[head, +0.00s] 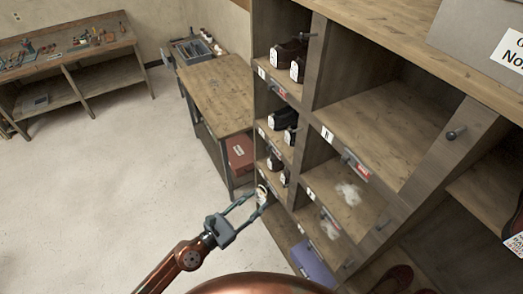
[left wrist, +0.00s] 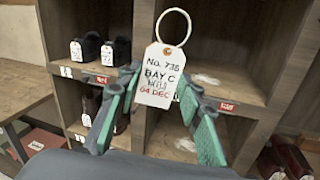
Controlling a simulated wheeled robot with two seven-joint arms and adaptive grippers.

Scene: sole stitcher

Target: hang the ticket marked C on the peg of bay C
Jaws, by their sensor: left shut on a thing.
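My left gripper (head: 258,194) is shut on a white ticket (left wrist: 157,76). The ticket hangs upright between the teal fingertips in the left wrist view, with a pale ring (left wrist: 173,26) standing free above it. In the head view the gripper is in front of the lower left bays of the wooden shelf unit (head: 318,62), and the ticket shows only as a small white patch. Dark pegs stick out of the unit's uprights, one at right (head: 455,133) and one lower (head: 383,223). Bay letters are too small to read surely. My right gripper is not in view.
Dark shoes with white tags (head: 287,52) stand in the left column of bays. A wooden bench (head: 215,95) with a red box (head: 240,153) below adjoins the unit. A blue-violet box (head: 313,264) is low down. The floor at left is clear.

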